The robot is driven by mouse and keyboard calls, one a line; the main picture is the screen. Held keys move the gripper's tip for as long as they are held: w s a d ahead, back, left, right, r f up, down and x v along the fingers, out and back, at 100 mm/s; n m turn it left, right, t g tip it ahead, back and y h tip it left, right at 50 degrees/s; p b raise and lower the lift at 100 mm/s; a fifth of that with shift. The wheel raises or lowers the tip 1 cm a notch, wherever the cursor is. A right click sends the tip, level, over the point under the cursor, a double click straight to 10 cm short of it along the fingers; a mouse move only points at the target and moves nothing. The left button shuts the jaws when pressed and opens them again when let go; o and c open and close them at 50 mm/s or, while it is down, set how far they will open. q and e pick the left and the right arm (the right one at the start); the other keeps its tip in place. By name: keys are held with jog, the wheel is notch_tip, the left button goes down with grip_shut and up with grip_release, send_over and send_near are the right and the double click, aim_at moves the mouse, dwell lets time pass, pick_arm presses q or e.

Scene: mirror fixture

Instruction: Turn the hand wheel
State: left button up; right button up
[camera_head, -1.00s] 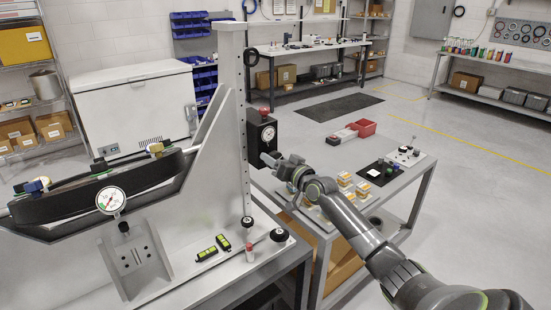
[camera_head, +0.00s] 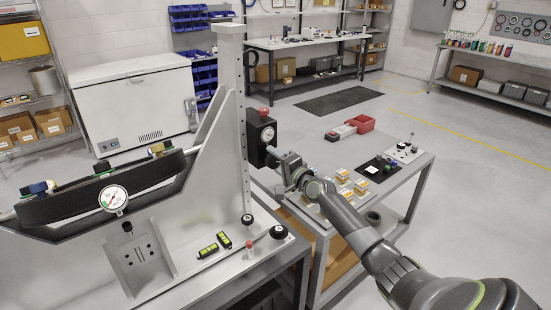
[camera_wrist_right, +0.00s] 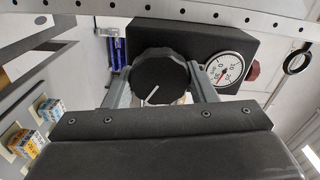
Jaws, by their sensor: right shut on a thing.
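The hand wheel (camera_wrist_right: 158,78) is a black ribbed knob with a white pointer line, seen face-on in the right wrist view. It sits on a black box (camera_wrist_right: 220,45) with a round white dial gauge (camera_wrist_right: 231,68). My right gripper (camera_wrist_right: 160,88) has one finger on each side of the wheel and is shut on it. In the head view, my right gripper (camera_head: 274,154) reaches the right side of the black box (camera_head: 258,128), on the upright grey post. The wheel is hidden there by the gripper. My left gripper is not in view.
A perforated grey post (camera_head: 242,110) carries the box, beside a large black curved part (camera_head: 100,198) with a gauge.

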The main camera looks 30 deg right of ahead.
jog(key=m+p, duration=0.1)
jog(key=m, duration=0.5)
jog(key=shift+f+m+p, duration=0.1)
jog(key=shift+m+p, duration=0.2)
jog(key=m+p, duration=0.1)
jog(key=m, duration=0.5)
jog(key=shift+f, duration=0.15)
jog(key=o, duration=1)
jog(key=shift+c, duration=0.2)
jog(key=shift+s+p, duration=0.45)
jog(key=shift+s, duration=0.2)
jog(key=s+d+p, duration=0.1)
jog(key=s, duration=1.5)
